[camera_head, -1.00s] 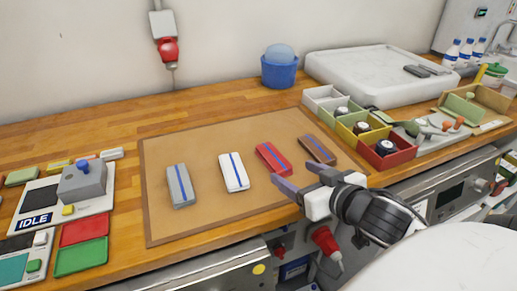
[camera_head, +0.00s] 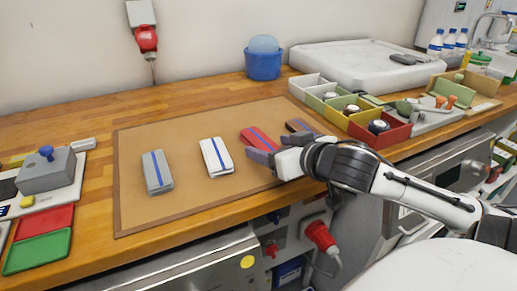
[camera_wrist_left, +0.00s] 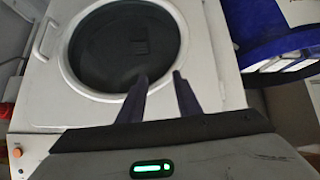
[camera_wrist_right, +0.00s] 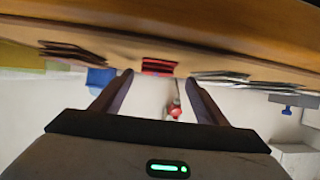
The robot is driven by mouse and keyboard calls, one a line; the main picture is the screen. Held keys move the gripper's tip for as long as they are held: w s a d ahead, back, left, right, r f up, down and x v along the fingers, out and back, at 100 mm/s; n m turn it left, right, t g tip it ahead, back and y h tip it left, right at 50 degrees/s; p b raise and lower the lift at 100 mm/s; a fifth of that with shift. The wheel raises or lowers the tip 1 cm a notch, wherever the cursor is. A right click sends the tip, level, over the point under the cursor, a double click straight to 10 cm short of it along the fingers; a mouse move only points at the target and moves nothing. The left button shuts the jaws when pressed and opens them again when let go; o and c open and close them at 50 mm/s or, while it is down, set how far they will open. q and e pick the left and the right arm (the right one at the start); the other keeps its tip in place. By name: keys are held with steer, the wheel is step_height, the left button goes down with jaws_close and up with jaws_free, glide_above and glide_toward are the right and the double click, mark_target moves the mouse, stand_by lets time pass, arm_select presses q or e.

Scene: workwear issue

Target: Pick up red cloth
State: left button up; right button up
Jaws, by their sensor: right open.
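The red cloth (camera_head: 257,138), folded with a blue stripe, lies on the brown mat (camera_head: 215,112) in the head view. My right gripper (camera_head: 273,151) is open and empty at the cloth's near right side, partly hiding it and the brown cloth. In the right wrist view the red cloth (camera_wrist_right: 158,67) shows ahead, centred between the open fingertips (camera_wrist_right: 158,80). I cannot tell whether they touch it. My left gripper (camera_wrist_left: 161,78) shows only in the left wrist view, open and empty, facing a white machine with a round dark door.
A white cloth (camera_head: 216,157) and a grey cloth (camera_head: 157,172) lie left of the red one; the brown cloth (camera_head: 298,126) lies right. Coloured bins (camera_head: 380,138) stand further right. A blue bucket (camera_head: 263,66) stands behind. The mat's left front is clear.

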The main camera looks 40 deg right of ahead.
mark_target(265, 144)
steer(key=shift+x, duration=1.55)
steer(key=shift+d, duration=0.1)
steer(key=shift+c, duration=0.2)
steer(key=c, duration=1.1)
steer(key=shift+r, duration=0.1)
